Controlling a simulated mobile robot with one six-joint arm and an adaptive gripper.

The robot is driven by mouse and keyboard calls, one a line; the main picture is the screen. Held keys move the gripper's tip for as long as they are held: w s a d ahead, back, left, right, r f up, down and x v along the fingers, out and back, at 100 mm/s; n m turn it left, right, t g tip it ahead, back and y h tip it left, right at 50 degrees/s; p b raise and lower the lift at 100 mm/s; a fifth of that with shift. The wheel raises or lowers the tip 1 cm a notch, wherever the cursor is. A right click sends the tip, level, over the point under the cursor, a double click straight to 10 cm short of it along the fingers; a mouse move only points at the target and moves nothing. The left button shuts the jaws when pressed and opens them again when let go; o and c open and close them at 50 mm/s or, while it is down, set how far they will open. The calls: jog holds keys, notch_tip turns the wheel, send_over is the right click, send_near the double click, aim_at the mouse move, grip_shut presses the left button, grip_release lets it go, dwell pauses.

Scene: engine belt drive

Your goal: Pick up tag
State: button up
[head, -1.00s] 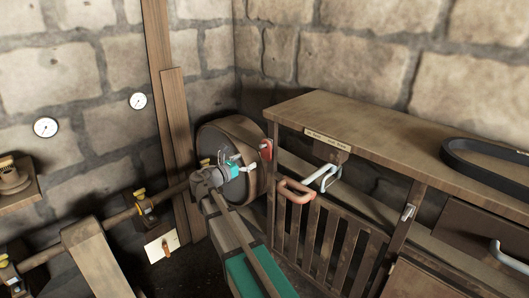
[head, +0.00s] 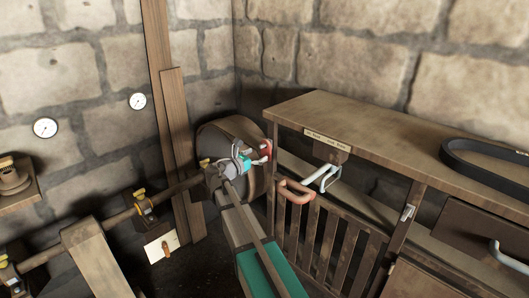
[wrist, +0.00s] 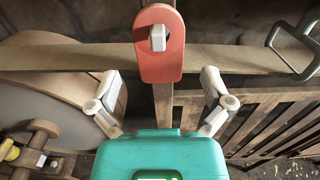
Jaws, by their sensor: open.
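The red tag (head: 265,148) hangs on the left end post of the bench. In the wrist view the tag (wrist: 160,66) is a rounded red plate with a hole at its top. A pale peg (wrist: 157,38) sticks out through the hole. My gripper (head: 258,157) is close to the tag in the head view and partly overlaps its lower edge. In the wrist view my gripper (wrist: 160,84) is open, with one pale finger on each side below the tag. Nothing is between the fingers, and neither finger touches the tag there.
A slatted gate (head: 325,240) with a copper-coloured handle (head: 295,191) stands below the bench top (head: 370,135). A large wheel (head: 215,135) is behind my gripper. A black belt (head: 480,172) lies on the bench.

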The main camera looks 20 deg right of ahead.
aim_at(266, 148)
jog(key=shift+x, duration=2.25)
jog(key=shift+r, duration=0.2)
jog(key=c, duration=1)
jog(key=shift+o, duration=0.2)
jog(key=shift+r+p, duration=0.2)
jog(key=shift+p, duration=0.15)
jog(key=shift+r, duration=0.15)
jog(key=v, duration=1.8)
jog(key=shift+s, duration=0.1)
